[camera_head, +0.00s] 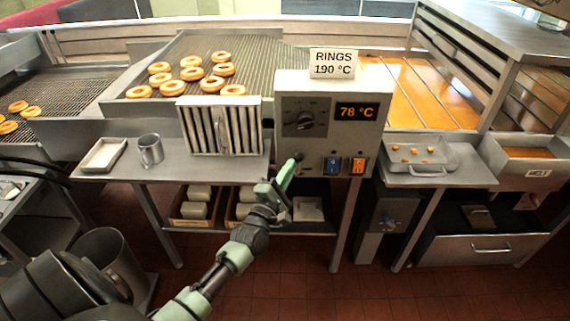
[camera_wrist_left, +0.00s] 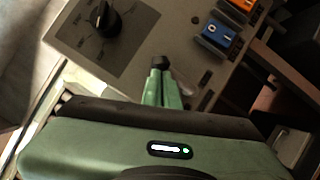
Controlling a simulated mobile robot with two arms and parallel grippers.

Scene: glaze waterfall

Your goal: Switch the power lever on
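The grey control box (camera_head: 335,110) has a dark dial (camera_head: 305,120), a display reading 78 °C, a blue switch (camera_head: 332,165) and an orange switch (camera_head: 357,166). A small dark knob (camera_head: 299,156), seemingly the power lever's end, sits low on its front. My left gripper (camera_head: 287,172) reaches up to it. In the left wrist view, the green fingers (camera_wrist_left: 162,88) are close together, with the dark knob (camera_wrist_left: 160,62) right at their tips. I cannot tell whether they grip it or only touch it. My right gripper is not in view.
A slatted metal rack (camera_head: 220,127) stands left of the box, with a mug (camera_head: 150,150) and tray (camera_head: 104,154) further left. Rings lie on the conveyor (camera_head: 265,60) behind. A small tray (camera_head: 418,155) stands right. A lower shelf holds boxes.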

